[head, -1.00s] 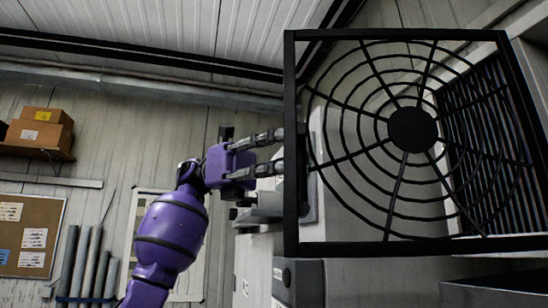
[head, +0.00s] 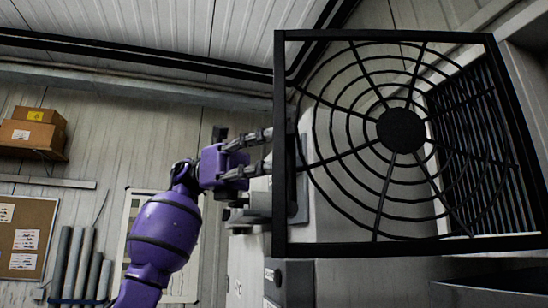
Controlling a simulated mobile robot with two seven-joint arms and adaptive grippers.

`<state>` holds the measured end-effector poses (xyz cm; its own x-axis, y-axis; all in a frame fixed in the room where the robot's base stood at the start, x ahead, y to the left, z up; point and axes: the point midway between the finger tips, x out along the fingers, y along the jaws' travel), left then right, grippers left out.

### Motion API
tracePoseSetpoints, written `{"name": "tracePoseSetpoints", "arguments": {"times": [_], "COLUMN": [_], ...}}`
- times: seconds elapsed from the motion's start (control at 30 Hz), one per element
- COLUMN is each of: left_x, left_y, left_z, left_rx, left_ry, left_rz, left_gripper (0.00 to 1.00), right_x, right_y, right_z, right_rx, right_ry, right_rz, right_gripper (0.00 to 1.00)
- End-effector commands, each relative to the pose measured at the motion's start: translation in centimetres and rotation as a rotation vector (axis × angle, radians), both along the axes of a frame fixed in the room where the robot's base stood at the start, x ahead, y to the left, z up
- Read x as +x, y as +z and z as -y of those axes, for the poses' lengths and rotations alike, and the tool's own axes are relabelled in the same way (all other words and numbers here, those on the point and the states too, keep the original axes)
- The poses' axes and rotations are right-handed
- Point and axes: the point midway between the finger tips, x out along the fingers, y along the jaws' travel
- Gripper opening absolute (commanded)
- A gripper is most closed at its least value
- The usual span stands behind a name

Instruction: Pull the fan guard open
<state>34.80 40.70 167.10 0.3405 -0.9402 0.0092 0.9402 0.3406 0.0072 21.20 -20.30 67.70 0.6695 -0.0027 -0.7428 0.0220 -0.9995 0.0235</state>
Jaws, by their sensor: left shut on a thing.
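The fan guard (head: 400,130) is a black square frame with concentric wire rings, radial spokes and a round dark hub. It stands swung away from the slatted vent opening (head: 468,150) behind it, in the right half of the head view. My purple left arm comes up from below left. My left gripper (head: 268,151) is shut at the guard's left frame edge, near mid-height. The fingertips are partly hidden behind that edge, so the exact contact does not show. My right gripper is not in view.
A grey cabinet or machine body (head: 345,215) stands behind and below the guard. Cardboard boxes (head: 33,130) sit on a wall shelf at the left. A cork board (head: 27,238) and grey pipes (head: 80,265) are below them. Open space lies left of my arm.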

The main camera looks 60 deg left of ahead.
Motion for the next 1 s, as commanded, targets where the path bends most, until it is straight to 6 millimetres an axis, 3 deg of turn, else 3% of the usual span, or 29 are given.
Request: {"name": "tracePoseSetpoints", "arguments": {"times": [0.43, 1.0], "left_x": [-2.8, -3.4], "left_y": [-0.1, -0.1], "left_z": [-6.6, -7.4], "left_rx": [-0.005, -0.006], "left_ry": [0.001, -0.004], "left_rz": [0.001, 0.007], "left_gripper": [0.36, 0.36], "right_x": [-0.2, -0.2], "right_y": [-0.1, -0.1], "right_z": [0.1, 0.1], "right_rx": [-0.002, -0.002], "right_ry": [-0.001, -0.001], "right_rz": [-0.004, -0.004], "right_gripper": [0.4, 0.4]}}
